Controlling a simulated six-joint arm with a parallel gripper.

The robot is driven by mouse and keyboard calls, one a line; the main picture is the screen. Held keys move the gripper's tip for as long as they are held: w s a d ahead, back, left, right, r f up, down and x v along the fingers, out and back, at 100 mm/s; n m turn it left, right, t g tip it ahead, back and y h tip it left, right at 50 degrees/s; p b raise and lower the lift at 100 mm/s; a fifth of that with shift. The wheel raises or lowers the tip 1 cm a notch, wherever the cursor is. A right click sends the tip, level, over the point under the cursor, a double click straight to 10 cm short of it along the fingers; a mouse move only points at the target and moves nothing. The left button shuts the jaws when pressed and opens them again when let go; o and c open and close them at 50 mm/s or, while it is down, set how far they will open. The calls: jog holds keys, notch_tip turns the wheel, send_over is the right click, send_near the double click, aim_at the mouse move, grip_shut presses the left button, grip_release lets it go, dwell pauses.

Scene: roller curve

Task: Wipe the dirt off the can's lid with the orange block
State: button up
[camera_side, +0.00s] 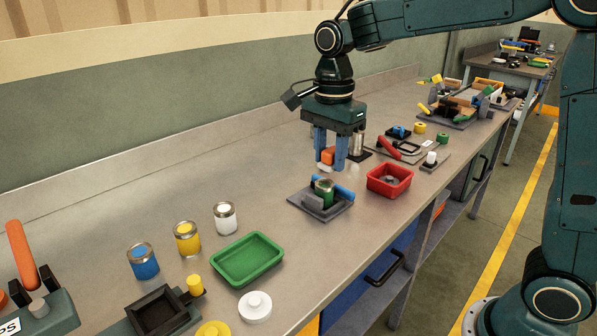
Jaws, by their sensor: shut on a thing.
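My gripper (328,159) has two blue fingers shut on the orange block (328,156). It holds the block in the air a little above the can. The green can (324,192) stands upright on a dark grey fixture plate (333,212), between a grey jaw and a blue bar. The block and the can look apart, with a small gap between them. The can's lid is small in this view, and I cannot tell how much dirt is on it.
A red tray (389,182) stands close to the right of the fixture. A green tray (247,259) and blue, yellow and white cans (187,238) stand at the front left. A red-handled clamp (388,149) lies behind the red tray.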

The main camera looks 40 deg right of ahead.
send_near(327, 182)
jog(key=d+r, duration=0.1)
jog(key=d, duration=0.1)
jog(key=shift+a+r, duration=0.15)
jog(key=shift+a, duration=0.1)
jog(key=shift+f, duration=3.2)
jog(key=shift+a+f, duration=0.65)
jog(key=shift+f, duration=0.35)
jog(key=shift+c, duration=0.3)
jog(key=shift+a+r, duration=0.1)
jog(key=shift+a, duration=2.15)
jog(key=shift+d, duration=2.6)
jog(key=r, duration=0.3)
jog(key=shift+w+d+r, duration=0.1)
jog(key=shift+d, duration=0.2)
jog(key=shift+r, duration=2.5)
